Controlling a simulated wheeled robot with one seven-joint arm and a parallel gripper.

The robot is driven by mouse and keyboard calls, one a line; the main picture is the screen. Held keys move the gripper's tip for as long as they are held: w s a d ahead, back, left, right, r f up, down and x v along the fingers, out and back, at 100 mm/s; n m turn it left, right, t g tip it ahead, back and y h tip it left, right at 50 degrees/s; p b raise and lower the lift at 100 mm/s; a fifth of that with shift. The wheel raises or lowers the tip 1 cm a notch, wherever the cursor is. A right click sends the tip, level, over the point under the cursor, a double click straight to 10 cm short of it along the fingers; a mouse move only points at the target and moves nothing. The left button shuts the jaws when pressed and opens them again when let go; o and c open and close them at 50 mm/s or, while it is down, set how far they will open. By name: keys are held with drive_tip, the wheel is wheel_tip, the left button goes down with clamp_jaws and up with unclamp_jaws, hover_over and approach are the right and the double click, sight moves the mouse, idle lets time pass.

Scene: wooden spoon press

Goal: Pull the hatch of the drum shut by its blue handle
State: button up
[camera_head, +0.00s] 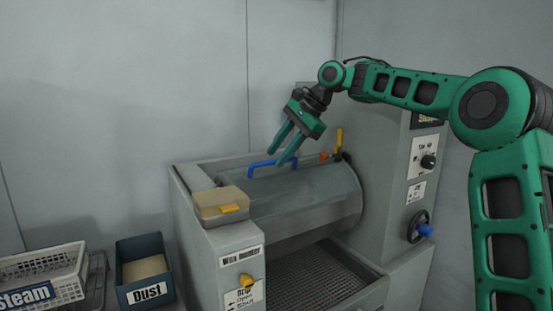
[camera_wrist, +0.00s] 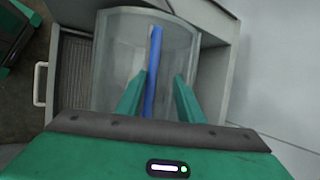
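The grey drum (camera_head: 305,203) lies on its side in the machine housing. Its blue handle (camera_head: 261,166) runs along the upper back part of the curved hatch. In the wrist view the blue handle (camera_wrist: 154,75) runs lengthwise between my fingers, nearer the left one. My gripper (camera_head: 279,150) is open above the handle, its fingers pointing down, one on either side in the wrist view. I cannot tell whether a finger touches the handle. The hatch (camera_wrist: 125,50) looks translucent grey in the wrist view.
A tan box with a yellow tab (camera_head: 220,203) sits on the housing's left ledge. A yellow lever (camera_head: 339,138) stands at the drum's right end. A blue Dust bin (camera_head: 146,281) and a white Steam basket (camera_head: 42,277) stand at left. A perforated tray (camera_head: 300,280) lies below the drum.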

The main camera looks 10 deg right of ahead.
drive_tip(key=v, duration=0.9)
drive_tip(key=s+d+f+n+g+h, duration=0.1)
drive_tip(key=s+d+f+n+h, duration=0.3)
drive_tip(key=s+f, duration=0.75)
drive_tip(key=s+d+f, duration=0.6)
drive_tip(key=s, duration=0.5)
drive_tip(key=s+d+f+n+g+h, duration=0.1)
drive_tip(key=s+d+f, duration=0.5)
drive_tip(key=s, duration=0.6)
drive_tip(key=s+d+f+n+g+h, duration=0.1)
drive_tip(key=s+d+f, duration=0.6)
drive_tip(key=s, duration=0.4)
drive_tip(key=shift+s+f, duration=0.2)
drive_tip(key=shift+f, duration=0.45)
